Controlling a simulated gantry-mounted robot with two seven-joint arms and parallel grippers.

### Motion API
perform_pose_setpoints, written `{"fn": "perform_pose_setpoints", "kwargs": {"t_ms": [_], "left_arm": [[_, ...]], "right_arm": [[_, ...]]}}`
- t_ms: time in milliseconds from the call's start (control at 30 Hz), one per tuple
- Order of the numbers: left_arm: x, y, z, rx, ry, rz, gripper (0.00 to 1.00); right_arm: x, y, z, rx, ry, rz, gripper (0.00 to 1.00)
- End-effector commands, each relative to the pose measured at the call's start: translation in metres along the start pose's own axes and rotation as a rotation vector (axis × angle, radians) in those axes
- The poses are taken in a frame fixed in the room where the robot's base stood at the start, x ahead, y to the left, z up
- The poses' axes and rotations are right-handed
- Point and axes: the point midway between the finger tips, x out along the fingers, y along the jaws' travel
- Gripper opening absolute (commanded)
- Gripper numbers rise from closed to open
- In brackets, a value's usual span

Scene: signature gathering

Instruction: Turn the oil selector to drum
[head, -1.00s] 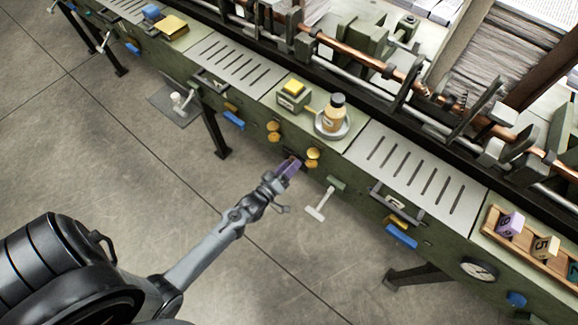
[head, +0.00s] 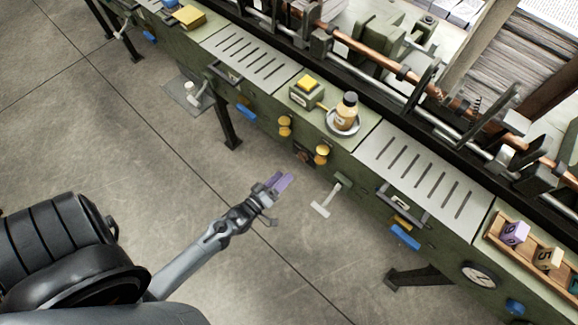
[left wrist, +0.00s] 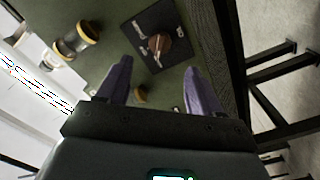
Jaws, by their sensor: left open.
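The oil selector (head: 303,154) is a brown knob on a dark square plate on the green machine's front. In the left wrist view the knob (left wrist: 160,44) shows clearly, with small pale labels around it too small to read. My left gripper (head: 281,181) is open, its purple fingers pointing at the machine front. It stands apart from the selector, below and left of it in the head view. In the left wrist view the gripper (left wrist: 158,68) has nothing between its fingers, and the knob shows beyond the fingertips. My right gripper is not in view.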

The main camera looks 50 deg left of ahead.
Motion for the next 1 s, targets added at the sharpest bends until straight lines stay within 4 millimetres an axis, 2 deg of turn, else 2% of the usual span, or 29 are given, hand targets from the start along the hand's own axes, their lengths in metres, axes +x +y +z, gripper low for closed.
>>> {"fn": "perform_pose_setpoints", "kwargs": {"t_ms": [200, 700, 800, 867, 1000], "left_arm": [[-0.018, 0.0, 0.0, 0.0, 0.0, 0.0, 0.65], [-0.021, 0.0, 0.0, 0.0, 0.0, -0.001, 0.65], [-0.027, -0.004, 0.002, 0.009, -0.018, -0.004, 0.65], [-0.025, 0.009, 0.0, 0.017, -0.024, 0.028, 0.65], [-0.011, 0.052, -0.011, 0.046, -0.049, 0.089, 0.65]], "right_arm": [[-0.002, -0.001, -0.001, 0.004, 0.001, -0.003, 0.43], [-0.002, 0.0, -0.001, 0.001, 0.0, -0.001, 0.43], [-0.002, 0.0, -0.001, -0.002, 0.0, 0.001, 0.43], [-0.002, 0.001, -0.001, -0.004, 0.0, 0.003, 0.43], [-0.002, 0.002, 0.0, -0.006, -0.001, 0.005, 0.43]]}}
